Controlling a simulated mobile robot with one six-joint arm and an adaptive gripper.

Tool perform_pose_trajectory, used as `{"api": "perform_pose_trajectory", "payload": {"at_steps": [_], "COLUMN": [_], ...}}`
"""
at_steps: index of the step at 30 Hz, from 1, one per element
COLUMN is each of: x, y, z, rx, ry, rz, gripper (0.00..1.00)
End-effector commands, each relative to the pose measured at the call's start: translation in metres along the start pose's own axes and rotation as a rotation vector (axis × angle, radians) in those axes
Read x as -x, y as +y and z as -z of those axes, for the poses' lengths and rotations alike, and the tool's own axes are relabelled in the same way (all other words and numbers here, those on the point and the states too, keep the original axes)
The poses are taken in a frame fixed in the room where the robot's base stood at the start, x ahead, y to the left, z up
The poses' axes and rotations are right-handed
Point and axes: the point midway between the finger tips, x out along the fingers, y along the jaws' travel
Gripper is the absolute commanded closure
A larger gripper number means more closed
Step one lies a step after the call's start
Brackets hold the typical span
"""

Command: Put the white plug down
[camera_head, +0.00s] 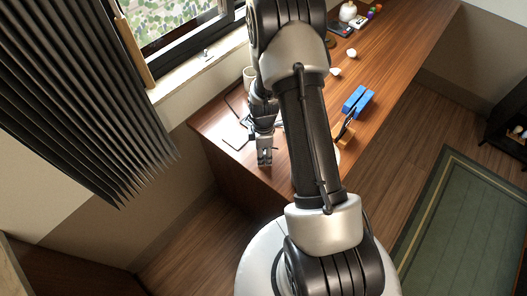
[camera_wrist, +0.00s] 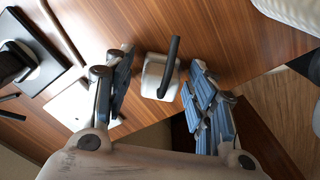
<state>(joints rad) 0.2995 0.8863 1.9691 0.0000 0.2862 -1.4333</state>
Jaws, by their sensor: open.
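The white plug (camera_wrist: 153,82), a small white block with a dark bar across it, shows in the wrist view on or just above the brown wooden counter (camera_wrist: 200,25), close to its edge. I cannot tell whether it touches the wood. My gripper (camera_wrist: 161,64) is open, with one blue-padded finger on each side of the plug and a visible gap at both sides. In the head view my gripper (camera_head: 264,158) points down over the counter's near left end. The plug cannot be made out there.
A blue box (camera_head: 357,101) lies right of my arm. Small white cups (camera_head: 351,53) stand farther back, and a beige cup (camera_head: 250,76) stands by the window. In the wrist view a dark flat item (camera_wrist: 22,62) and a white flat piece (camera_wrist: 75,106) lie left of my gripper.

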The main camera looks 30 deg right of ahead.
Motion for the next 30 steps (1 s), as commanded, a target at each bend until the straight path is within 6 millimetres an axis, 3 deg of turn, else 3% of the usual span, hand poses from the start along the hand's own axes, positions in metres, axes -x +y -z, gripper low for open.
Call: {"api": "perform_pose_trajectory", "payload": {"at_steps": [8,21,30], "x": [0.01,0.102,0.135], "y": [0.0,0.001,0.0], "z": [0.0,0.0,0.001], "rx": [0.0,0.0,-0.005], "ry": [0.0,0.0,0.0], "rz": [0.0,-0.004,-0.004], "gripper": [0.49,0.49,0.49]}}
